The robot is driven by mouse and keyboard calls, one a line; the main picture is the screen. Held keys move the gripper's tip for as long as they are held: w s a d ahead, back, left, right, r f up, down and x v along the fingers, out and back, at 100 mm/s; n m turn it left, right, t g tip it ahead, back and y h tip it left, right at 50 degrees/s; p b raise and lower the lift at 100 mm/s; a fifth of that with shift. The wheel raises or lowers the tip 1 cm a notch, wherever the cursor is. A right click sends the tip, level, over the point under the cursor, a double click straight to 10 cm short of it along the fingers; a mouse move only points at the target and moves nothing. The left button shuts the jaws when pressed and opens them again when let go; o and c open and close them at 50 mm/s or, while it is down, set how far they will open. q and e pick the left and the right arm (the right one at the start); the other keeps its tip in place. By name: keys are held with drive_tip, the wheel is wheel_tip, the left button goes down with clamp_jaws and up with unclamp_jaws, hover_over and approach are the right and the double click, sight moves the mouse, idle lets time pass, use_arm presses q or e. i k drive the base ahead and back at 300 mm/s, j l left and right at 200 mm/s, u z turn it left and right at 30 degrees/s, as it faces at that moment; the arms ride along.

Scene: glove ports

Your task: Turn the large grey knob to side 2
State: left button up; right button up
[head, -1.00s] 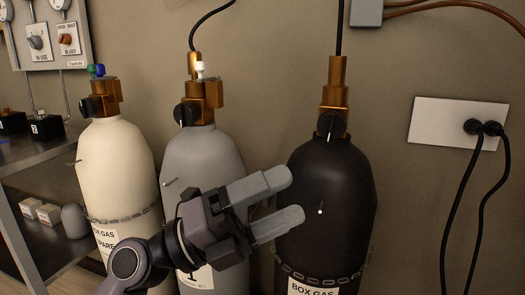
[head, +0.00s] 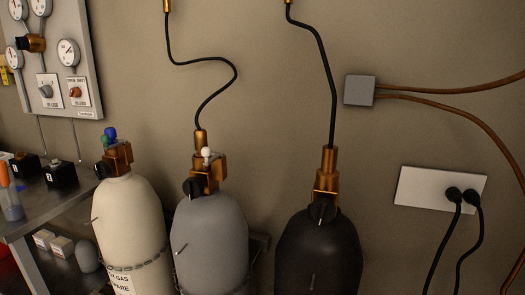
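A grey knob (head: 46,91) sits on a white plate marked "IN USE" on the wall panel (head: 84,40) at the upper left of the head view. It is the only grey knob I can make out on the panel. It is small in the picture, and I cannot tell which side its pointer faces. Neither of my grippers is in view.
Beside it is a plate with an orange-brown knob (head: 75,91); gauges (head: 68,52) are above. Below stand a cream cylinder (head: 130,225), a grey cylinder (head: 208,240) and a black cylinder (head: 318,250). A metal shelf (head: 75,205) is at left.

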sight(47, 91)
drive_tip(key=u, duration=1.25)
drive_tip(key=j+z, duration=0.1)
drive_tip(key=z, duration=0.3)
drive_tip(key=i+j+z, duration=0.1)
drive_tip(key=z, duration=0.3)
drive_tip(key=j+z, duration=0.45)
drive_tip(key=j, duration=0.35)
drive_tip(key=j+z, duration=0.25)
drive_tip(key=j, duration=1.35)
drive_tip(key=j+z, duration=0.1)
drive_tip(key=j, duration=0.7)
drive_tip(key=k, duration=0.05)
